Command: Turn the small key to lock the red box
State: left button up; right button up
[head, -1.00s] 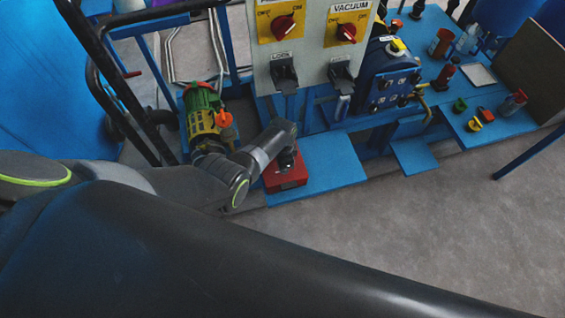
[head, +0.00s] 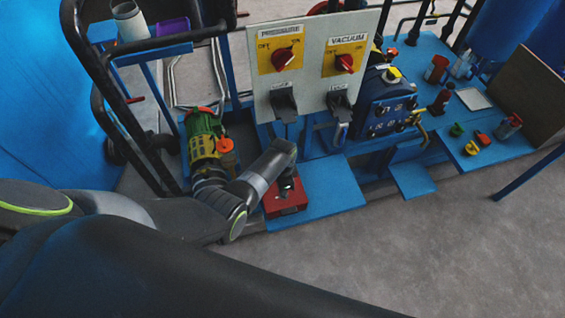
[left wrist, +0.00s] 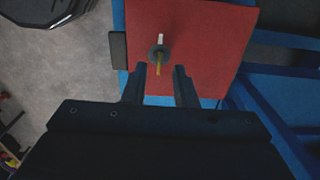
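The red box (head: 284,208) sits at the left end of a low blue shelf in the head view. My left gripper (head: 288,186) points down over it and hides part of its top. In the left wrist view, the red face of the box (left wrist: 205,35) fills the upper middle. A small key-like piece (left wrist: 159,53) stands on it, with a pale tip, a dark round middle and a yellowish end. My left gripper (left wrist: 159,72) is open, its two fingers apart. The piece lies between and just beyond the fingertips, closer to the left finger. My right gripper is not in view.
A white panel (head: 313,100) with red PRESSURE and VACUUM knobs stands behind the box. The blue shelf (head: 330,190) is bare right of the box. Black rails (head: 120,105) rise at left.

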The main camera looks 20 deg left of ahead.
pick_arm(q)
notch_tip(320, 180, up, 14)
jog(key=p, duration=0.1)
jog(key=shift+r, duration=0.25)
dwell(0.6)
